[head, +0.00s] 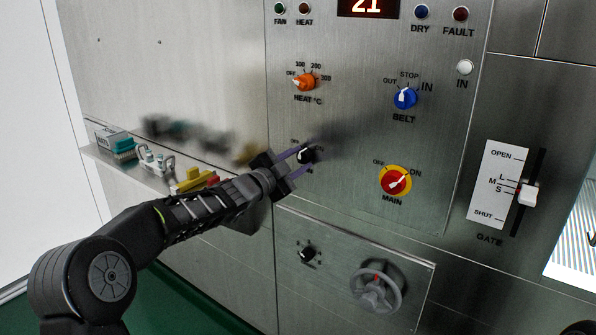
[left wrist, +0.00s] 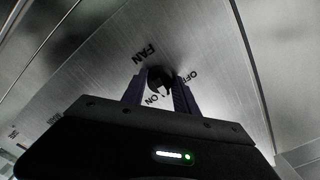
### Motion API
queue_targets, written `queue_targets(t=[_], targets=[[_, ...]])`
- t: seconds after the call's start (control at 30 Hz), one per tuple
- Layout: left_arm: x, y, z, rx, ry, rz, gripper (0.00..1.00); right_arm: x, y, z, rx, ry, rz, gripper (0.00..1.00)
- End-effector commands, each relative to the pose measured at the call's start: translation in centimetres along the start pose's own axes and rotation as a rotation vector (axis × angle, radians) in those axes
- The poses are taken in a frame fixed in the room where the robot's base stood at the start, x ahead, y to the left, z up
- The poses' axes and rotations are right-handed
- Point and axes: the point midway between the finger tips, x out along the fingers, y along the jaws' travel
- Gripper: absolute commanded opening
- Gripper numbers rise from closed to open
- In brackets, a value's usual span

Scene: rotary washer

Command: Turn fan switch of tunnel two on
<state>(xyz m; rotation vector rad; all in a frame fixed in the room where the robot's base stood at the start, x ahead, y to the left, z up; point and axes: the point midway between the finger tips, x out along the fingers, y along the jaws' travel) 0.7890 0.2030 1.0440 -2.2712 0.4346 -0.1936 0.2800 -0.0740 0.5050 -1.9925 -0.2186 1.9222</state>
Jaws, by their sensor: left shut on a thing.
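The fan switch is a small black rotary knob (head: 306,155) on the steel panel, below the orange heat knob. My left gripper (head: 304,157) reaches it from the left, with one finger above and one below the knob. In the left wrist view the same knob (left wrist: 160,78) sits between the two fingers of my left gripper (left wrist: 160,92), which is shut on it. The word FAN and the marks OFF and ON show around it. The fingers partly hide the knob, and I cannot tell which mark its pointer faces. My right gripper is not in view.
Close by are the orange heat knob (head: 305,82), blue belt knob (head: 405,97) and red-and-yellow main switch (head: 396,182). Below are another black knob (head: 308,253) and a grey handwheel (head: 377,287). A gate slider (head: 529,194) is at right. A ledge (head: 150,178) with small items lies left.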

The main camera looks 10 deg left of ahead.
Motion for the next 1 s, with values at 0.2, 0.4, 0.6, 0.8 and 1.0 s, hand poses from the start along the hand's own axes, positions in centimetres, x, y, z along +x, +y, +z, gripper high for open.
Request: queue_targets(t=[0.2,0.4,0.6,0.8,1.0], targets=[[0.0,0.3,0.2,0.206,0.0,0.0,0.0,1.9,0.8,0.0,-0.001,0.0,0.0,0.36],[0.0,0.2,0.2,0.393,-0.001,0.001,0.0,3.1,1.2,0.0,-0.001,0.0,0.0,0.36],[0.0,0.2,0.2,0.561,-0.001,0.001,0.0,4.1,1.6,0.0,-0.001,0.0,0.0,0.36],[0.0,0.1,0.1,0.678,-0.001,0.002,0.0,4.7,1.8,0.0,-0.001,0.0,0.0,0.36],[0.0,0.0,0.0,0.736,-0.001,0.001,0.0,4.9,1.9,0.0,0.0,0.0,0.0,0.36]])
